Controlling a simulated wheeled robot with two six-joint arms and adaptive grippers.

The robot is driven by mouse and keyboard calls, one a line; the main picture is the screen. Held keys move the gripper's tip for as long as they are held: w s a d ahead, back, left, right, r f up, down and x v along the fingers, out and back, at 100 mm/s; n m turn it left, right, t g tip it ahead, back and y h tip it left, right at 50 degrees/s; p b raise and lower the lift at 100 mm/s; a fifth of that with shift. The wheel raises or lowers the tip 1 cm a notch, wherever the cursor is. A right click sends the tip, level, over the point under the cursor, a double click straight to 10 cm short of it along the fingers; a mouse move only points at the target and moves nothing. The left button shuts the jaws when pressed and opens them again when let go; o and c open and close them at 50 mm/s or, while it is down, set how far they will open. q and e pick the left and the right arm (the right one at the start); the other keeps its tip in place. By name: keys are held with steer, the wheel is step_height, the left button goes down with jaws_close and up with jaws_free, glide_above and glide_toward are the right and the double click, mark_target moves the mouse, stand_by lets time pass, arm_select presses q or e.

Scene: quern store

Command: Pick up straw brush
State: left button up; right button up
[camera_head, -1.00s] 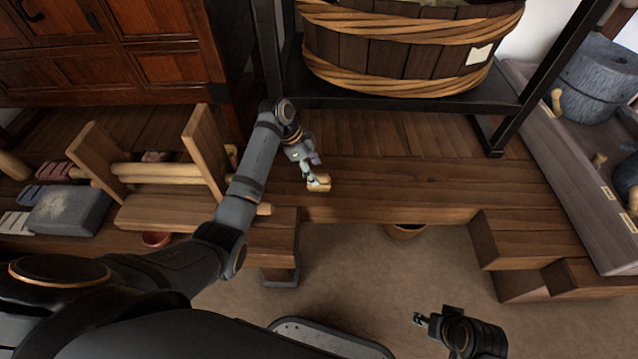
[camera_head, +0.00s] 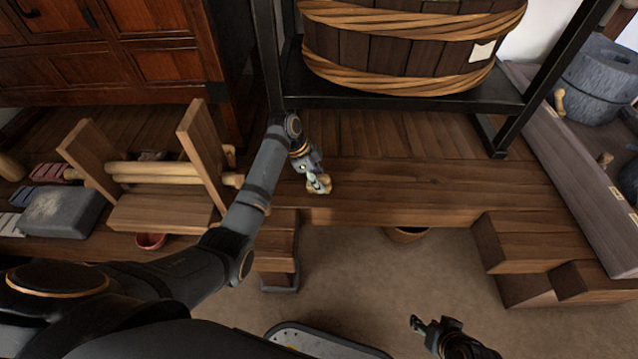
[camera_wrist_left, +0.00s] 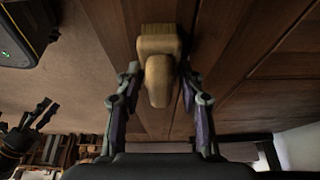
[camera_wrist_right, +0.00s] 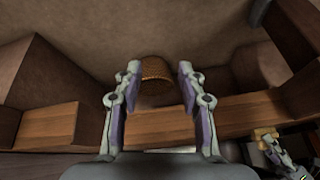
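The straw brush (camera_head: 319,186) is a small pale tan block with a narrower handle, on the wooden platform near its front edge. It shows large in the left wrist view (camera_wrist_left: 158,45), with its handle between the two fingers. My left gripper (camera_head: 316,180) is open and over the brush, with one finger on each side of the handle. A gap shows on the left side; contact on the right side is hard to tell. My right gripper (camera_wrist_right: 158,75) is open and empty, low at the front right in the head view (camera_head: 416,325).
A wooden frame with rollers (camera_head: 160,172) stands left of my left arm. A large banded tub (camera_head: 400,50) sits on a black stand (camera_head: 300,95) behind. Wooden steps (camera_head: 520,245) are at right. A basket (camera_head: 406,235) stands under the platform edge.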

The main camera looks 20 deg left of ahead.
mark_target(324, 178)
arm_select(q)
steer(key=c, duration=0.6)
steer(key=shift+r, duration=0.25)
steer(key=r+p, duration=0.2)
steer(key=r, duration=0.1)
steer(key=r+p, duration=0.1)
steer(key=shift+s+d+r, duration=0.15)
steer(key=shift+s+d, duration=0.1)
steer(key=shift+s, duration=0.1)
arm_select(e)
step_height(324, 178, up, 7)
steer(key=s+d+g+h+p, duration=0.1)
steer(key=s+d+g+p, duration=0.1)
steer(key=g+p, duration=0.15)
arm_select(q)
steer(key=s+d+r, duration=0.2)
steer(key=s, duration=0.1)
steer(key=s+d+r+p, duration=0.1)
steer(key=s+d+r, duration=0.1)
steer(key=s+r, duration=0.1)
steer(key=s+d+r, duration=0.2)
steer(key=s+r, duration=0.1)
steer(key=s, duration=0.2)
steer(key=shift+s+d+r+p, duration=0.1)
steer(key=shift+s+d+p, duration=0.15)
steer(key=shift+p, duration=0.1)
arm_select(e)
step_height(324, 178, down, 6)
steer(key=w+d, duration=0.1)
steer(key=shift+d, duration=0.4)
